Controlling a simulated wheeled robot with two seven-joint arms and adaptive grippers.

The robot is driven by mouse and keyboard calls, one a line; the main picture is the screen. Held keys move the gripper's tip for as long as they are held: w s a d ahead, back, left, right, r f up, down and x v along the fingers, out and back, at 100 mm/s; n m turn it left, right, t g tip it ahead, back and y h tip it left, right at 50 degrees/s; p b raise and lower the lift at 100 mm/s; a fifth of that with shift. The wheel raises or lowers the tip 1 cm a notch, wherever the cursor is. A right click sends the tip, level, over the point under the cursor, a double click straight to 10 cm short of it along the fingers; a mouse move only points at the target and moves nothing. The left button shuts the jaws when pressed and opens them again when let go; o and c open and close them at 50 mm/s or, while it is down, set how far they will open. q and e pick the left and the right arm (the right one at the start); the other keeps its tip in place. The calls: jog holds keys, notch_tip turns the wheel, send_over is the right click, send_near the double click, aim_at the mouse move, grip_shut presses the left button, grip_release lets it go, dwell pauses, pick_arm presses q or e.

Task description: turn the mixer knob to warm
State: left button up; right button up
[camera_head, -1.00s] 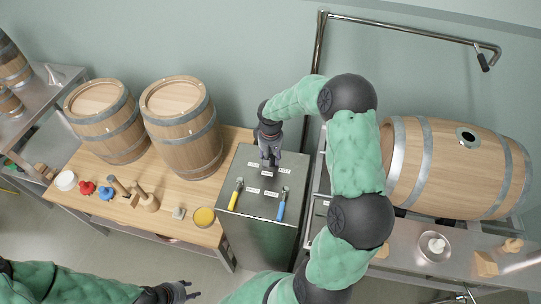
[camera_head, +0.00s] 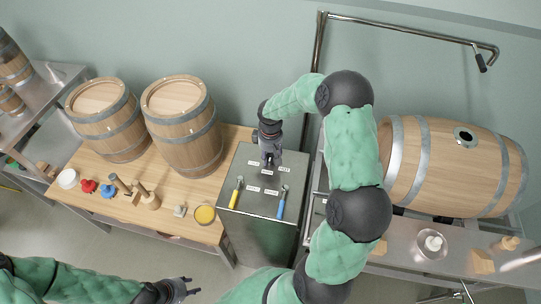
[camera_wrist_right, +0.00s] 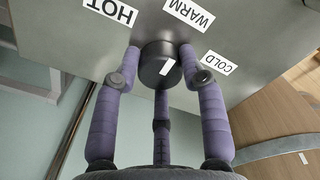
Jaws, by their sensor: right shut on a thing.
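The mixer knob is a dark round knob (camera_wrist_right: 160,62) with a white mark, on a steel top panel. White labels HOT (camera_wrist_right: 110,11), WARM (camera_wrist_right: 190,13) and COLD (camera_wrist_right: 218,62) are spread around it in the right wrist view. The mark slants to the upper right, roughly toward WARM. My right gripper (camera_head: 270,165) reaches down onto the panel from above; its purple fingers are closed around the knob, which it hides in the head view. My left gripper (camera_head: 188,288) is low in the head view, away from the panel, with its fingers apart and empty.
The steel vat (camera_head: 258,225) has a yellow-handled valve (camera_head: 236,192) and a blue-handled valve (camera_head: 282,204) near its front edge. Barrels (camera_head: 182,125) stand on the wooden table to the left. A large lying barrel (camera_head: 455,165) is to the right, behind my right arm.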

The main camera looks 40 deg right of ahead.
aim_at(270, 157)
jog(key=o, duration=1.1)
jog(key=shift+o, duration=0.2)
jog(key=shift+r, duration=0.15)
notch_tip(270, 157, up, 12)
